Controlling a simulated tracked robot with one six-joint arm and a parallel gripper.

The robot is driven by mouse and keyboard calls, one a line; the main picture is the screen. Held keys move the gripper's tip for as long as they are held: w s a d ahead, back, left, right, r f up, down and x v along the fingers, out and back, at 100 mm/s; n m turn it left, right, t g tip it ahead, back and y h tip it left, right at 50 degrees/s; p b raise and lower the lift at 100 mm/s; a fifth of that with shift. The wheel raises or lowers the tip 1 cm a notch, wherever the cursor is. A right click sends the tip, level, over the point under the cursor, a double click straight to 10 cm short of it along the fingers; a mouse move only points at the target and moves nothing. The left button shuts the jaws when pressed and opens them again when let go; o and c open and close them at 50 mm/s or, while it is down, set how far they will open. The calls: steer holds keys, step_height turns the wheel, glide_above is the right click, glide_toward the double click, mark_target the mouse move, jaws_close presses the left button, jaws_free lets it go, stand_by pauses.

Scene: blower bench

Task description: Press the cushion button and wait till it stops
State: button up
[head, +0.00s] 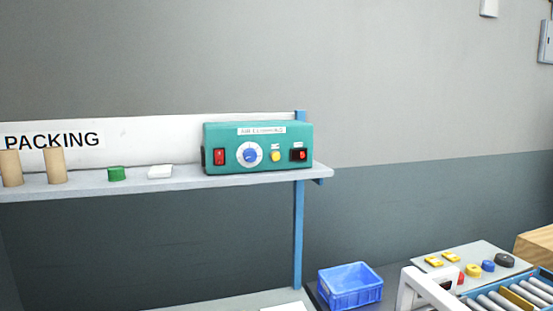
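A teal control box (258,147) stands on the right end of a grey shelf (120,186). My gripper is not in view.
Two cardboard tubes (55,165), a green roll (116,173) and a white block (160,171) share the shelf. A blue post (298,235) supports it. A blue crate (350,288) and a roller conveyor (515,298) lie lower right. Space before the box looks clear.

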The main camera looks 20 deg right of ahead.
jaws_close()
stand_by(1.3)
